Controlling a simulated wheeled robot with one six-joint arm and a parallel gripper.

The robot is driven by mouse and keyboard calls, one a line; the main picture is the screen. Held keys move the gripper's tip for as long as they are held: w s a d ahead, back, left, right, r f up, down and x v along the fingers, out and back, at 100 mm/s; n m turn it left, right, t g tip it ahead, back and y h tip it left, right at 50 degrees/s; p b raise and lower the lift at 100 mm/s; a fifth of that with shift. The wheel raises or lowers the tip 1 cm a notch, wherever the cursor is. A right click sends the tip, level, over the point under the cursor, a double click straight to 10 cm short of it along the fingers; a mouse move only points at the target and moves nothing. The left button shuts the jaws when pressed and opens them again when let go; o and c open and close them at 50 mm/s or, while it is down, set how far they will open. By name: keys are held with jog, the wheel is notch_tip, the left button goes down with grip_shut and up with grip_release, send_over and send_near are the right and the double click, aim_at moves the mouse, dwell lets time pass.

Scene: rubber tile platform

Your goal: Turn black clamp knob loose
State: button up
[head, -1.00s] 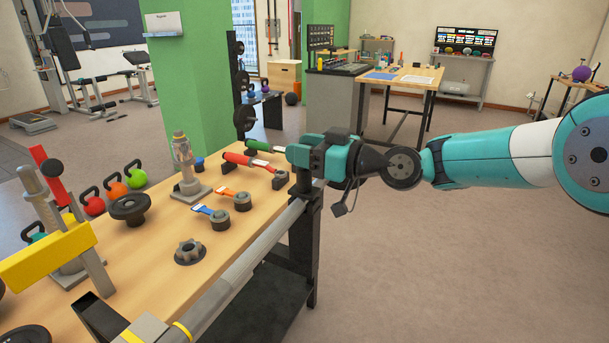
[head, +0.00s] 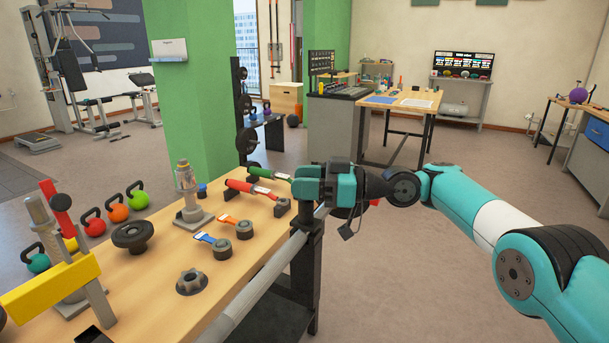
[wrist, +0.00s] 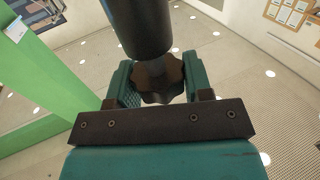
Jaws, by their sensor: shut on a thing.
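The black clamp knob (wrist: 160,80) has a lobed rim and sits under a thick dark cylinder (wrist: 145,28) in the wrist view. My gripper (wrist: 158,88) has its teal fingers on both sides of the knob and is shut on it. In the head view my gripper (head: 306,184) is at the far right corner of the wooden bench, at the top of a black post (head: 312,235). The knob is hidden behind the gripper there.
The wooden bench (head: 150,300) holds a grey star-shaped knob (head: 192,281), a dark round knob (head: 132,236), a grey stand (head: 190,205) and strap tools. A long grey bar (head: 262,285) runs along its right edge. Floor (head: 400,290) to the right is clear.

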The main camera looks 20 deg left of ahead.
jog(key=shift+w+d, duration=0.2)
dwell(0.3)
jog(key=o, duration=0.9)
jog(key=shift+d, duration=0.15)
jog(key=shift+s+a, duration=0.15)
jog(key=shift+a, duration=0.05)
jog(key=shift+r, duration=0.3)
notch_tip(320, 180, up, 19)
jog(key=p, duration=1.6)
jog(key=shift+r, duration=0.2)
